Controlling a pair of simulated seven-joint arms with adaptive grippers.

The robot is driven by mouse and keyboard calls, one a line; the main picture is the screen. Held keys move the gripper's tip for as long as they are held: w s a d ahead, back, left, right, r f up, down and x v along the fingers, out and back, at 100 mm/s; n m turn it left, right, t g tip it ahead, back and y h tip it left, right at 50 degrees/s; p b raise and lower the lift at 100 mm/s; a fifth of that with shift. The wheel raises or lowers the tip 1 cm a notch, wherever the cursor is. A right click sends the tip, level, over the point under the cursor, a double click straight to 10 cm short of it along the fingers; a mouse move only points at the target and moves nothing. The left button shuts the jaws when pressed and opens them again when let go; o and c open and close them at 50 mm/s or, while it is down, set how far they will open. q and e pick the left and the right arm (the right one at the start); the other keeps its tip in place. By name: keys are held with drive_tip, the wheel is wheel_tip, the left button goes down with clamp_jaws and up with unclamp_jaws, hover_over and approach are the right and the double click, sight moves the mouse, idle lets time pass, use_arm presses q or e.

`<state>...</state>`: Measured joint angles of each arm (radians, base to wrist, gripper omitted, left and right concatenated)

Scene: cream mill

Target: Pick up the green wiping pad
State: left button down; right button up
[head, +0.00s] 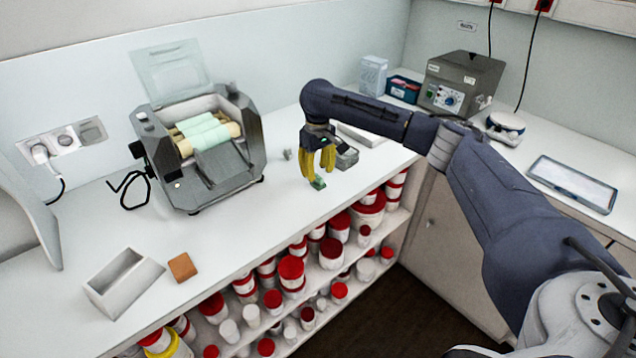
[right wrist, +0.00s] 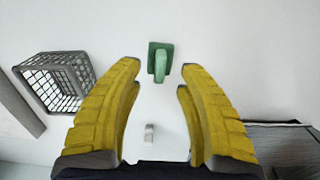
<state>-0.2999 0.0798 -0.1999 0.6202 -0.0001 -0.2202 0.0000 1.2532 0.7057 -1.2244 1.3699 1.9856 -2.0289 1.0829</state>
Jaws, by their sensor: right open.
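The green wiping pad (head: 318,183) lies on the white counter right below my right gripper (head: 317,165) in the head view. In the right wrist view the green pad (right wrist: 160,58) has a raised grip on a darker base and shows just beyond the gap between the yellow fingertips. My right gripper (right wrist: 159,80) is open and points down, with nothing between its fingers. I cannot tell the exact height of the fingertips above the pad. My left gripper is in neither view.
A grey mesh basket (right wrist: 54,82) stands near the pad. The grey mill (head: 205,150) with pale rollers is to the left. A white box (head: 122,282) and a brown block (head: 182,267) lie nearer the front. Shelves of red-lidded jars (head: 291,271) are below the counter edge.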

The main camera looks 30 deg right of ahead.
sight(318, 175)
drive_tip(key=shift+s+f, duration=0.1)
drive_tip(key=shift+f, duration=1.55)
drive_tip(key=shift+c, duration=0.4)
clamp_jaws()
